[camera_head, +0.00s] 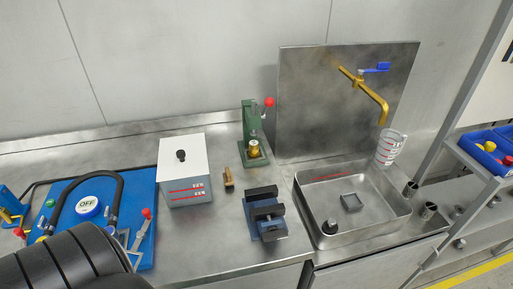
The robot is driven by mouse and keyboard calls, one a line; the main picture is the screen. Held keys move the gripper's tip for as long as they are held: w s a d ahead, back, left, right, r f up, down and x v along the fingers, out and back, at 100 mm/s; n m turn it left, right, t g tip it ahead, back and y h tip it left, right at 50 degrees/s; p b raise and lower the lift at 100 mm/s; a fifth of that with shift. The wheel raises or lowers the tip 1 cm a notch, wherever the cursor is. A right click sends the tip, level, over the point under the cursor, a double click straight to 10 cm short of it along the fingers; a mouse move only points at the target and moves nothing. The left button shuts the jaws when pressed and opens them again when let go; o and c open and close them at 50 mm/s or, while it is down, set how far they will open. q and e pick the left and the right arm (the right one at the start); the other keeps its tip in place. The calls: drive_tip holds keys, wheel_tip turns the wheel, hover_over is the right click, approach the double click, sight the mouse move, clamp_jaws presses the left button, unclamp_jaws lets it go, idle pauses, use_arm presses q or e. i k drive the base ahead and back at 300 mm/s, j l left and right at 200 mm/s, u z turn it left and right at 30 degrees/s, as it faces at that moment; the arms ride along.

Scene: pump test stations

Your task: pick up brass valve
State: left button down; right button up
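A small brass-coloured piece (253,148) with a round body sits upright at the base of the green hand press (249,122), which has a red knob. It looks like the brass valve, but it is too small to be sure. A brown and gold block-like item (228,182) lies on the counter between the white-topped box and the blue vise; its kind is unclear. Neither of my grippers shows. A dark ribbed shape at the lower left appears to be part of my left arm.
A blue vise (267,230) with black jaws stands front centre. A white-topped box (184,155) stands left of it. A blue board (148,188) with hose, levers and OFF button is at left. At right are a metal sink (405,208), brass faucet (374,95) and measuring jug (389,148).

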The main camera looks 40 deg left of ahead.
sight(254, 147)
drive_tip(key=i+l+u, duration=0.2)
drive_tip(key=l+u, duration=0.25)
drive_tip(key=i+l+u, duration=0.1)
drive_tip(key=l+u, duration=0.15)
drive_tip(key=u, duration=0.15)
